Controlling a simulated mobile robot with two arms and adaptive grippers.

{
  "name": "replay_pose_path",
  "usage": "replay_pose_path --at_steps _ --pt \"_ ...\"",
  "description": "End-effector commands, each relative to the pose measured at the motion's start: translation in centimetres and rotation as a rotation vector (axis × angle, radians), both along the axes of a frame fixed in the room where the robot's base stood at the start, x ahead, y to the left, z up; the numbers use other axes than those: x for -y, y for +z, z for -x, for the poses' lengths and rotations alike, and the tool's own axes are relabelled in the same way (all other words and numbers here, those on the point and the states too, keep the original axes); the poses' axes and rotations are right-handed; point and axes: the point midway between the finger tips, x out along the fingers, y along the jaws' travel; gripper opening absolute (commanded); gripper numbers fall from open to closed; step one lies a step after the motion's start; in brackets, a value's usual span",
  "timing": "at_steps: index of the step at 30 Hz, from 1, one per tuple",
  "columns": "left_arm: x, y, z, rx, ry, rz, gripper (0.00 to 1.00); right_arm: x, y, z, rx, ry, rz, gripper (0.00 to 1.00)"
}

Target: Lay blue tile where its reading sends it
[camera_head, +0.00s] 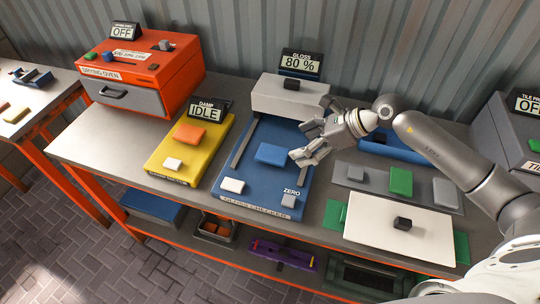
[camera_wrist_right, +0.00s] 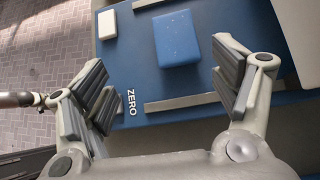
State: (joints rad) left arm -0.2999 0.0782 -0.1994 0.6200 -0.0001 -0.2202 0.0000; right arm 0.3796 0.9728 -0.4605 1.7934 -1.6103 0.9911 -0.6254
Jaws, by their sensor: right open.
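The blue tile (camera_head: 273,154) lies flat on the blue bed of the gloss checker (camera_head: 262,195), between its two grey rails. The gloss display (camera_head: 301,64) reads 80 %. My right gripper (camera_head: 304,143) is open and empty, just right of the tile and above the bed. In the right wrist view the tile (camera_wrist_right: 177,38) shows ahead of the spread fingers (camera_wrist_right: 165,80), clear of them. A blue tray (camera_head: 402,152) stands behind my right arm, partly hidden. My left gripper is out of view.
An orange tile (camera_head: 190,136) lies on the yellow damp meter (camera_head: 157,157), whose display reads IDLE. The orange drying oven (camera_head: 145,75) reads OFF. A grey tray (camera_head: 355,194) holds grey and green tiles. A white board with a black knob (camera_head: 403,223) lies at front right.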

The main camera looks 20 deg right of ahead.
Motion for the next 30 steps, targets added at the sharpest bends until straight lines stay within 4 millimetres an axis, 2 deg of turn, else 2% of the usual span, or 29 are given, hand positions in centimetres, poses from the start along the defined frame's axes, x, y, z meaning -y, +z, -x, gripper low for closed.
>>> replay_pose_path --at_steps 5,15,22,30 --pt "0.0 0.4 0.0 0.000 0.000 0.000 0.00 0.8 -0.7 -0.6 0.018 0.012 0.071 0.83" --pt "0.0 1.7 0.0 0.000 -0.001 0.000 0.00 -1.7 -3.7 -2.5 0.018 0.010 0.070 0.83" --pt "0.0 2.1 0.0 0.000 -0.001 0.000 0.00 -2.4 -4.5 -3.0 0.019 0.011 0.071 0.83" --pt "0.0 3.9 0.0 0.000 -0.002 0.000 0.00 -4.0 -5.8 -4.9 0.017 0.010 0.068 0.83"
